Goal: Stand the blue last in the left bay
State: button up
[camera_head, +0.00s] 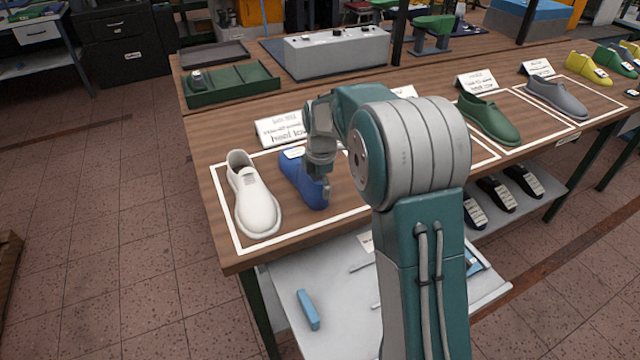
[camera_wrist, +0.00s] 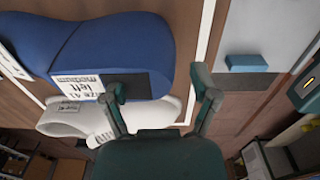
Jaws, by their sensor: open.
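The blue last (camera_head: 297,178) is inside the white-outlined left bay (camera_head: 232,229), toe toward the table's front edge. It looks sole-down, though my arm partly covers it. In the wrist view the blue last (camera_wrist: 95,45) fills the upper left, with a white label reading size 41, medium, left. My gripper (camera_head: 325,192) is right at the blue last in the head view. In the wrist view my gripper (camera_wrist: 160,85) has its fingers wide apart, the left one over the last's dark end patch. I cannot tell whether it touches.
A white shoe (camera_head: 252,200) stands left of the blue last in the same bay, also in the wrist view (camera_wrist: 150,112). A sign (camera_head: 280,130) stands behind. Green (camera_head: 488,120) and grey (camera_head: 555,98) shoes stand farther right. A lower shelf holds a blue block (camera_head: 308,310).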

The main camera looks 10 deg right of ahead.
notch_tip(320, 180, up, 12)
dwell(0.5)
jog(key=shift+s, duration=0.15)
jog(key=s+r+m+t, duration=0.2)
jog(key=s+r+m, duration=0.3)
jog(key=s, duration=0.3)
jog(key=s+f+m+t, duration=0.2)
jog(key=s+m, duration=1.3)
jog(key=s, duration=0.8)
jog(key=shift+f+t, duration=0.3)
jog(key=shift+t, duration=0.4)
